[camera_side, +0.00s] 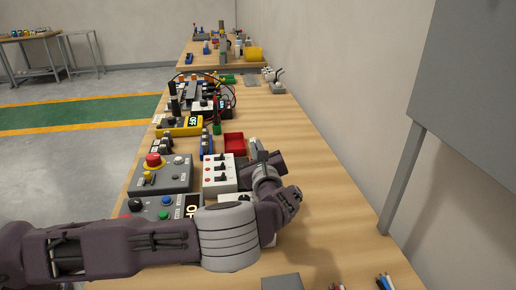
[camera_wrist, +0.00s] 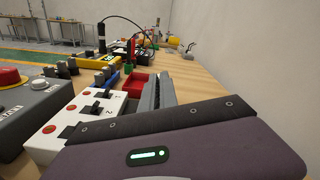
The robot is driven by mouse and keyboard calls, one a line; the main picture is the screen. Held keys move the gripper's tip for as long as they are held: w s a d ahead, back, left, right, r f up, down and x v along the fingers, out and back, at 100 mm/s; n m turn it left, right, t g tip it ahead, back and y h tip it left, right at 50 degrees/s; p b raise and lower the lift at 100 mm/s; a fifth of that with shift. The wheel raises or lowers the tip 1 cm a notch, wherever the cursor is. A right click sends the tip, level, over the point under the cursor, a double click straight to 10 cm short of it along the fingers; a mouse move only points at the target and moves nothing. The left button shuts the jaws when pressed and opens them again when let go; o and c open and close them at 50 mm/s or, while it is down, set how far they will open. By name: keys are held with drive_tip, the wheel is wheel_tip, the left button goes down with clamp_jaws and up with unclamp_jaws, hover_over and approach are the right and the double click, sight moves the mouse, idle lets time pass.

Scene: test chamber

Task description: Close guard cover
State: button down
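A white switch box (camera_side: 219,174) with a row of small dark and red switches stands on the bench just left of my gripper (camera_side: 262,157). The box also shows at the left in the wrist view (camera_wrist: 84,124), with red switch parts on its top. I cannot make out which part is the guard cover, or whether it is open. My gripper's grey fingers (camera_wrist: 158,93) point away from the camera in the wrist view, beside the box's far right end. They look close together, but the wrist housing hides part of them. I see nothing clearly held.
A red tray (camera_side: 234,142) lies just beyond the box. A grey control box (camera_side: 146,181) with a red emergency button (camera_side: 153,160) stands to the left. A yellow meter (camera_side: 180,127) and cables are farther back. The bench's right side (camera_side: 310,170) is mostly clear, beside a wall.

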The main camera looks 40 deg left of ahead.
drive_tip(key=c, duration=1.6)
unclamp_jaws()
drive_tip(key=shift+c, duration=0.2)
drive_tip(key=v, duration=0.7)
